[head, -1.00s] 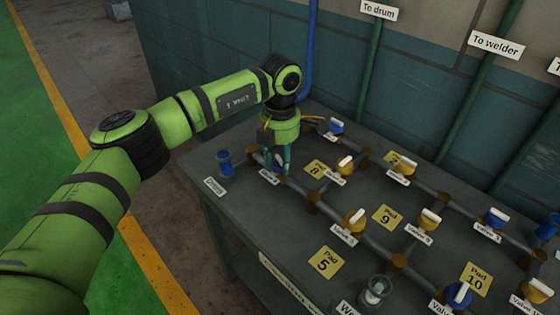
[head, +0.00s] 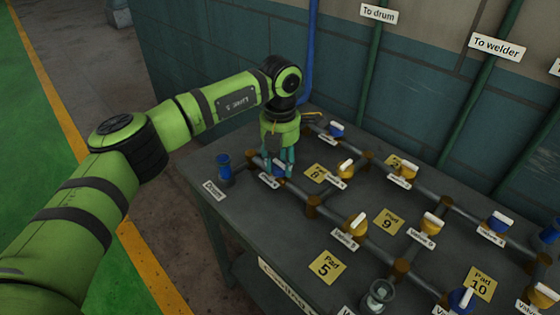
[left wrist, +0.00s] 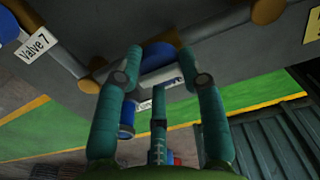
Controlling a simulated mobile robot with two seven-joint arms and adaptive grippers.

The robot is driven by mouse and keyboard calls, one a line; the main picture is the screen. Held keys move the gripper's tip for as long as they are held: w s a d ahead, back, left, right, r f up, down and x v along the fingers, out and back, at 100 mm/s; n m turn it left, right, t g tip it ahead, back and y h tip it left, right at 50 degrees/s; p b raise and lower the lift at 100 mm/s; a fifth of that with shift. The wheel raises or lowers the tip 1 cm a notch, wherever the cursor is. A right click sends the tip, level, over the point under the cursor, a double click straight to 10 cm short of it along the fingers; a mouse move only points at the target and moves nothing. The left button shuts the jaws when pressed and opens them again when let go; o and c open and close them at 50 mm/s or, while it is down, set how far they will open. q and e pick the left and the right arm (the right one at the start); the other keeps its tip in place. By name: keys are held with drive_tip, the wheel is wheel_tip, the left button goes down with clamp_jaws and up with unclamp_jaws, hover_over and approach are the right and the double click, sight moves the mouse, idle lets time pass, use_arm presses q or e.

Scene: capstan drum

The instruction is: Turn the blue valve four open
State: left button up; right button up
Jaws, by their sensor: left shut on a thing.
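My left gripper (head: 279,168) points down over the left end of the pipework on the bench. It is shut on a blue valve (head: 278,163), whose small label (head: 268,181) is too blurred to read. In the left wrist view, the teal fingers of the gripper (left wrist: 158,85) close around the blue valve (left wrist: 158,52) and its pale handle (left wrist: 162,76); the fingers hide part of both. I cannot tell the handle's exact angle. My right gripper is not in view.
A blue cylinder (head: 225,167) stands just left of the gripper. Another blue valve (head: 335,130) and yellow valves (head: 346,168) sit along the pipes to the right. A clear jar (head: 379,294) stands near the front edge. The wall (head: 220,70) rises behind the bench.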

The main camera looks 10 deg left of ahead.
sight(280, 163)
use_arm(q)
drive_tip(key=o, duration=1.2)
drive_tip(key=shift+c, duration=0.2)
wheel_tip(280, 163, up, 12)
drive_tip(key=shift+f, duration=0.1)
